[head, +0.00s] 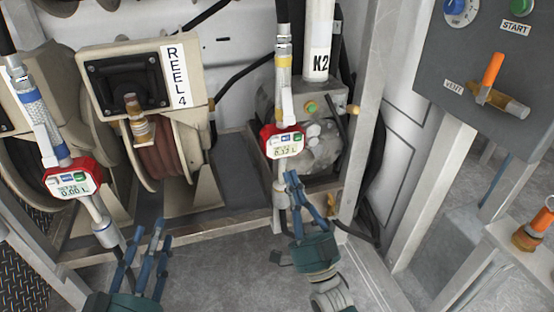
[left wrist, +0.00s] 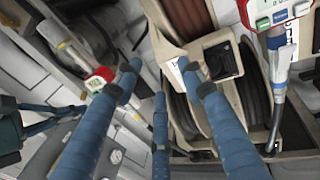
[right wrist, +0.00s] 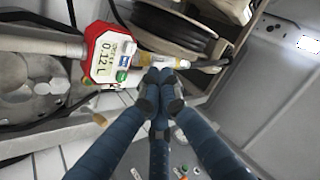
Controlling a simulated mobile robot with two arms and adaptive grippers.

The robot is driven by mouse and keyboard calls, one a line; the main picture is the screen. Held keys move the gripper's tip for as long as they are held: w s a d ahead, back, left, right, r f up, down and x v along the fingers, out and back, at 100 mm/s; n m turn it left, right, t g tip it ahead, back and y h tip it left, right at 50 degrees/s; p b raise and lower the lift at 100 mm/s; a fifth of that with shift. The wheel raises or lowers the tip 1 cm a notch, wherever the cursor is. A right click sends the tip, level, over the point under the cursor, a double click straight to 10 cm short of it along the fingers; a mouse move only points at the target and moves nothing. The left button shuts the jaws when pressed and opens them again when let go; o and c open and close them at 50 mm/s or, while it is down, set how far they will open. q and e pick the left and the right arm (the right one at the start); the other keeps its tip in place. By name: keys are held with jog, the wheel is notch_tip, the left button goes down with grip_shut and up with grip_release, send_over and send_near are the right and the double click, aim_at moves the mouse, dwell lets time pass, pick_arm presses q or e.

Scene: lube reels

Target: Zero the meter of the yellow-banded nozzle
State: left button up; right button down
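The yellow-banded nozzle (head: 284,62) hangs upright at the middle in the head view. Its red-cased meter (head: 282,141) has a white face with small coloured buttons. In the right wrist view this meter (right wrist: 108,55) reads 0.12 L, with a blue and a green button beside the display. My right gripper (head: 293,180) is just below the meter. Its fingertips (right wrist: 160,84) are together with nothing visible between them; whether they touch the nozzle I cannot tell. My left gripper (head: 145,235) is open and empty, low and left, with fingers apart in the left wrist view (left wrist: 160,85).
A blue-banded nozzle (head: 35,108) with a similar red meter (head: 72,184) reading 0.00 L hangs at left. Reel 4 (head: 168,150) stands behind. A grey control panel (head: 450,60) with a vent lever is at right. The floor (head: 220,270) between the grippers is clear.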

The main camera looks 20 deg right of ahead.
pick_arm(q)
jog(key=r, duration=0.1)
jog(key=s+r, duration=0.1)
jog(key=r, duration=0.1)
jog(key=shift+t, duration=0.4)
pick_arm(e)
jog(key=shift+s+d+r+t, duration=0.1)
jog(key=shift+s+r+t, duration=0.25)
jog(key=shift+r, duration=0.25)
jog(key=shift+s+d+r+t, duration=0.1)
jog(key=shift+s+r+t, duration=0.2)
jog(key=shift+r, duration=0.3)
